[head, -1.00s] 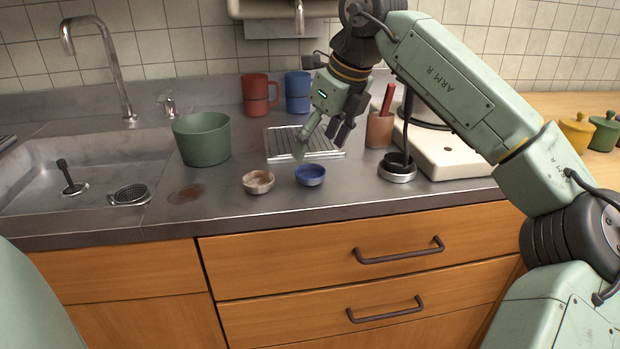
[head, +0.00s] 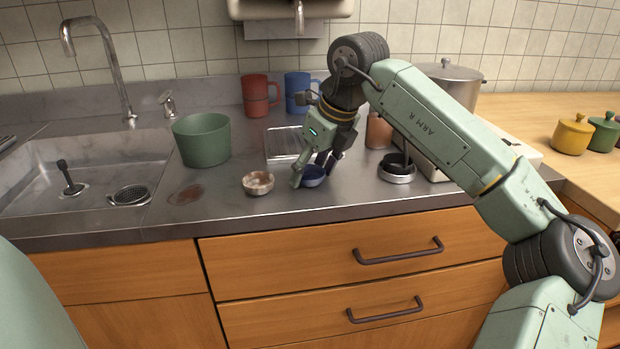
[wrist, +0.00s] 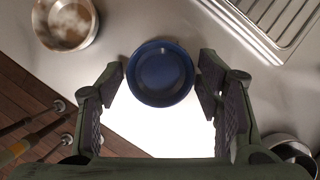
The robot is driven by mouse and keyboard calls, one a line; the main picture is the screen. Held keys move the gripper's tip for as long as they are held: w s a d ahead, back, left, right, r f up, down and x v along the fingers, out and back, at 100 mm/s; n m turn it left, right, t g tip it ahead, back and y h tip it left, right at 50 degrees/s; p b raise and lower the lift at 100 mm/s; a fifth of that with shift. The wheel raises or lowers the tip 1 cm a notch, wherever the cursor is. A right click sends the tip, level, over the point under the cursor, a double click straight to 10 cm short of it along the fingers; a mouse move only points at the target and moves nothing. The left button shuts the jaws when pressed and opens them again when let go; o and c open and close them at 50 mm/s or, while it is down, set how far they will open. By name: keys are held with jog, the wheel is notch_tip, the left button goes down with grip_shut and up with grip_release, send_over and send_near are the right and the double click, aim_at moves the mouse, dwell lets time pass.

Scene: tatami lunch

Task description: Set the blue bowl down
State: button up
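The blue bowl (head: 312,177) stands upright on the steel counter near its front edge. In the wrist view the blue bowl (wrist: 161,73) is empty and lies between and just beyond the fingertips. My gripper (head: 314,178) is low at the bowl, with a finger on each side of it. In the wrist view my gripper (wrist: 163,80) has its fingers spread wide, with a thin gap at the left finger. The right fingertip is close to the rim; whether it touches, I cannot tell.
A worn pale bowl (head: 258,183) stands close on the left. A dark round holder (head: 397,168) stands right. The sink (head: 90,150) is left.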

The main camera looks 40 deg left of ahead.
jog(key=c, duration=1)
jog(key=shift+o, duration=0.2)
jog(key=shift+r, duration=0.1)
